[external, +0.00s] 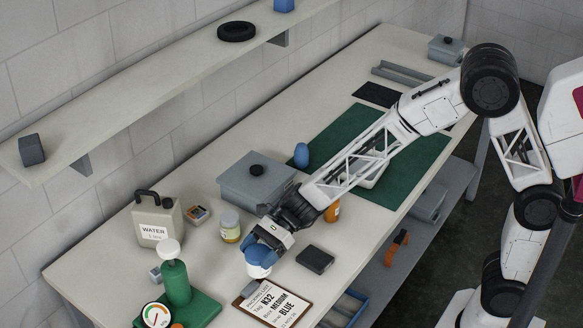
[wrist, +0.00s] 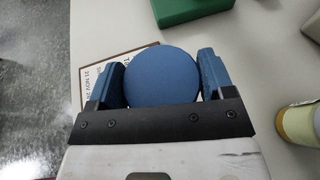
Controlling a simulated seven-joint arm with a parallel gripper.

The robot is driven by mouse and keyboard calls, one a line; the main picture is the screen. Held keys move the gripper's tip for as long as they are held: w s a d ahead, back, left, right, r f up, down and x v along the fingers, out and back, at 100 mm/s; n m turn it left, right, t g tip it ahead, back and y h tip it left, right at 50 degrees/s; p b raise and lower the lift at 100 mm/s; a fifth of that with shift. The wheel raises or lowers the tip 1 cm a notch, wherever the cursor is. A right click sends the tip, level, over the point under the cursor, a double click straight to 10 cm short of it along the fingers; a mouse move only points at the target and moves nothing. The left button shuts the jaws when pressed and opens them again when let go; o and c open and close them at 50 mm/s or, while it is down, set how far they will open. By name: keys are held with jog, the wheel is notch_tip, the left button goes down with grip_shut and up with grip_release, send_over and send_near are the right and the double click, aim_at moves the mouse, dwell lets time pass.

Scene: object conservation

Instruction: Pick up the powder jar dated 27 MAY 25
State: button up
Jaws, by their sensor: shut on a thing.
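My gripper (external: 266,244) is shut on a jar with a round blue lid and white body (external: 258,269). In the wrist view the blue lid (wrist: 161,76) sits between the two blue fingers, one on each side. No date can be read on this jar. Whether it touches the table cannot be told. A second jar, with a pale lid and yellowish contents (external: 230,226), stands left of the gripper; a similar jar is at the right edge of the wrist view (wrist: 301,124). An orange item (external: 332,211) is partly hidden by my arm.
A clipboard (external: 273,304) reading N32, MEDIUM, BLUE lies in front of the gripper, with a dark block (external: 315,259) to the right. A green press (external: 178,285), a WATER can (external: 157,219) and a grey box (external: 256,182) stand nearby. A shelf (external: 140,88) runs along the wall.

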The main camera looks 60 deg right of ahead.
jog(key=shift+s+d+r, duration=0.1)
jog(key=shift+s+d, duration=0.35)
jog(key=shift+s, duration=0.3)
jog(key=shift+s+d+r, duration=0.1)
jog(key=shift+s+d, duration=0.3)
jog(key=shift+s, duration=0.4)
jog(key=shift+s+d+r, duration=0.1)
jog(key=shift+s+d, duration=0.35)
jog(key=shift+s, duration=0.3)
